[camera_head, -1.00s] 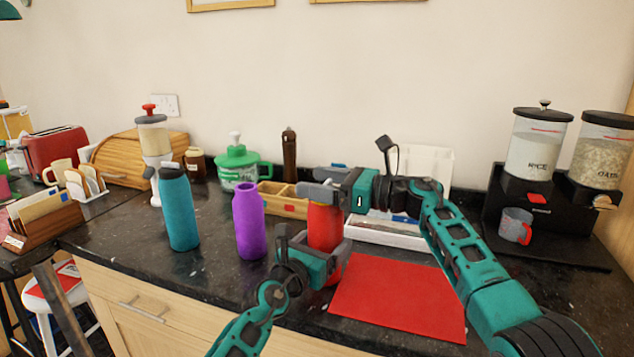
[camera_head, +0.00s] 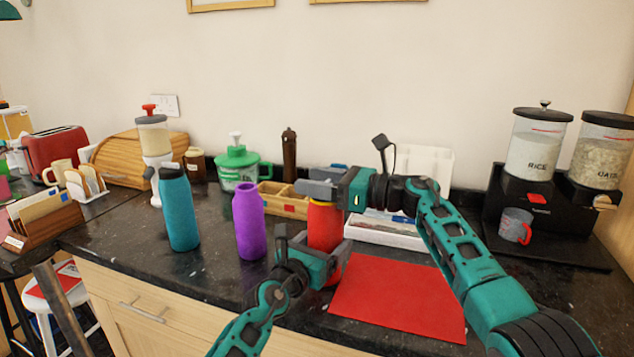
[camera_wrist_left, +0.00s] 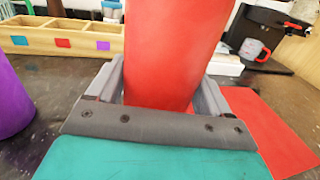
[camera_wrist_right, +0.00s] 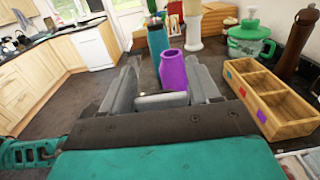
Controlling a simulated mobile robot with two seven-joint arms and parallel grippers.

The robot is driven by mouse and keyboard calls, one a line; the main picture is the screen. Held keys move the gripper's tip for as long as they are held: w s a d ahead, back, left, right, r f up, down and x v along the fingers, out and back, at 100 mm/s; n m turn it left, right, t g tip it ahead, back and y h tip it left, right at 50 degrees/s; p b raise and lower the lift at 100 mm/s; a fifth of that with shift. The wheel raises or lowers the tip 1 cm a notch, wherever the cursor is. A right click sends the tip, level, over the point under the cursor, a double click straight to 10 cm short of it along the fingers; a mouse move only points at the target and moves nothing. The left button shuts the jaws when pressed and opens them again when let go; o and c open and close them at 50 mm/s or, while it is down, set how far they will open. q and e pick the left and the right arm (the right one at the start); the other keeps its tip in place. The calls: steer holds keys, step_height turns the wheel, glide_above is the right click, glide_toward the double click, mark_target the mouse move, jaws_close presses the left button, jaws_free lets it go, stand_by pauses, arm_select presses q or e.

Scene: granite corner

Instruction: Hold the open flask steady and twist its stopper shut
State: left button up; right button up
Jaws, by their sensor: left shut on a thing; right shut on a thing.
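The red flask (camera_head: 324,228) stands upright at the counter's front, beside the red mat. My left gripper (camera_head: 313,252) is shut around its body; the left wrist view also shows the red flask (camera_wrist_left: 172,60) between the fingers. A thin yellowish band shows at the flask's top. My right gripper (camera_head: 326,180) is just above the flask, its fingers lying level. In the right wrist view it is shut on a small grey piece, the stopper (camera_wrist_right: 162,101). The stopper is hidden in the head view, and I cannot tell how far it sits in the neck.
A purple bottle (camera_head: 249,222) and a teal bottle (camera_head: 178,210) stand to the left. The red mat (camera_head: 400,300) lies to the right. A wooden compartment box (camera_head: 290,206) and a white tray (camera_head: 385,232) are behind. Black dispensers (camera_head: 545,215) stand at the far right.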

steer(key=shift+s+f+n+g, duration=0.1)
steer(key=shift+f+n+g, duration=0.35)
steer(key=shift+g, duration=0.35)
steer(key=shift+n+g, duration=0.25)
steer(key=shift+g, duration=0.15)
steer(key=shift+c, duration=0.4)
steer(key=o, duration=1)
steer(key=shift+s, duration=0.1)
steer(key=shift+y, duration=0.3)
steer(key=shift+r, duration=0.15)
steer(key=shift+d, duration=0.4)
steer(key=v, duration=1.1)
steer(key=shift+s+d, duration=0.1)
